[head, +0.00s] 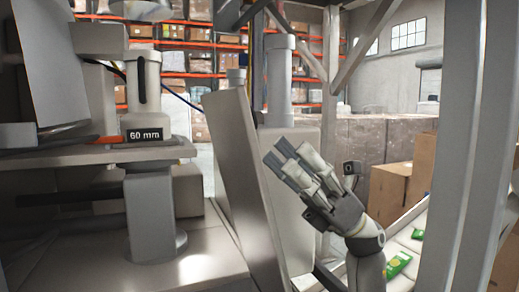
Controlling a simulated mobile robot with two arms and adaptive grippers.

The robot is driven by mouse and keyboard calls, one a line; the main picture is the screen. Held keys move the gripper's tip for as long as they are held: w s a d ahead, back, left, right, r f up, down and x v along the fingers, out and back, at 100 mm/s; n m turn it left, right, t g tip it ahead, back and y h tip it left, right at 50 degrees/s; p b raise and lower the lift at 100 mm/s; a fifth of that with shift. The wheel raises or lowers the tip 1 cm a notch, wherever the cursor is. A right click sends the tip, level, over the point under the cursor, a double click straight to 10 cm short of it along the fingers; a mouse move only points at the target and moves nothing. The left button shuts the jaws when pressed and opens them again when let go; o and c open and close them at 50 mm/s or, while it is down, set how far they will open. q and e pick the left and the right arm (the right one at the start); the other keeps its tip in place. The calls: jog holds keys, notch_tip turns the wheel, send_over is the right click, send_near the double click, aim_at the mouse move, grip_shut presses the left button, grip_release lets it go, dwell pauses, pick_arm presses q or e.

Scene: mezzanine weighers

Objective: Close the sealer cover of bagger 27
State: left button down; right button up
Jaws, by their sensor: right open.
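My right gripper (279,155) is open and empty in the middle of the head view, its fingers pointing up and left. A tall flat grey panel (234,150) leans just left of the fingers; it may be the sealer cover, but I cannot tell. From this view I cannot tell whether the fingertips touch it. The machine on the left has a grey column with a "60 mm" label (145,134) and a flat plate (100,155). No number 27 is readable. My left gripper is not in view.
Grey frame posts (464,150) stand close on the right, and a diagonal brace (362,40) crosses above. Cardboard boxes (388,192) and green packets (398,264) on a light surface lie beyond the gripper. Racks with orange beams (190,45) fill the background.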

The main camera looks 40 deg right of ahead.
jog(key=p+x, duration=0.4)
jog(key=x, duration=0.3)
jog(key=shift+a, duration=0.15)
jog(key=shift+r, duration=0.1)
grip_shut()
